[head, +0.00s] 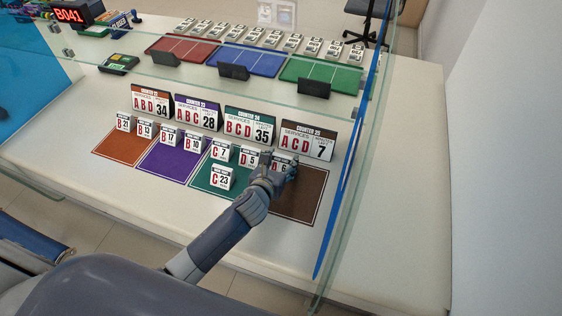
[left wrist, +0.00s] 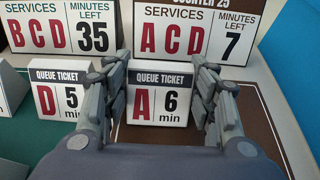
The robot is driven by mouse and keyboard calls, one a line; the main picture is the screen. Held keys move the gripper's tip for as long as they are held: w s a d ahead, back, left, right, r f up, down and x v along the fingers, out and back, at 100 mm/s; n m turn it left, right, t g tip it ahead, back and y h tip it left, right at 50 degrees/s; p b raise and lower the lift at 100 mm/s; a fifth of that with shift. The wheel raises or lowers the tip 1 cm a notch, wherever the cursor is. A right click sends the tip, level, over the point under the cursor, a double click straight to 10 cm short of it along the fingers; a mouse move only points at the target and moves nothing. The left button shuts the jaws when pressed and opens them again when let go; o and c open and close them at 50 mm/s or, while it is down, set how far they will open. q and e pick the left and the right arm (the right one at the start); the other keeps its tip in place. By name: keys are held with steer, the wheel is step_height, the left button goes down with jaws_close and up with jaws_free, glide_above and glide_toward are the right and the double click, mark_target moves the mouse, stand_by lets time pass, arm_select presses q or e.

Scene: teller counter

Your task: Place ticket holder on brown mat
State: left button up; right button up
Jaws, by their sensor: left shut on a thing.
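My left gripper (head: 279,166) is shut on a white queue ticket holder (left wrist: 157,100) marked A, 6 min, with one finger on each side. The holder also shows partly behind the fingers in the head view (head: 281,168). It is upright at the far left part of the brown mat (head: 298,203); I cannot tell whether its base touches the mat. The mat lies in front of the Counter 25 sign (head: 306,142), which reads A C D, 7 minutes left. My right gripper is not in view.
A D 5 ticket holder (head: 249,157) stands close to the left of my gripper. C 7 (head: 220,150) and C 23 (head: 222,179) holders stand on the green mat (head: 206,189). A glass screen (head: 330,200) stands right of the brown mat. The mat's near part is clear.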

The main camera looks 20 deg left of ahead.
arm_select(q)
steer(key=shift+f, duration=0.15)
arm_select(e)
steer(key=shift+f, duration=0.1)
arm_select(q)
steer(key=o, duration=0.9)
steer(key=shift+c, duration=0.2)
steer(key=shift+o, duration=1.1)
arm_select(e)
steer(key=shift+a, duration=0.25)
arm_select(q)
steer(key=v, duration=1.2)
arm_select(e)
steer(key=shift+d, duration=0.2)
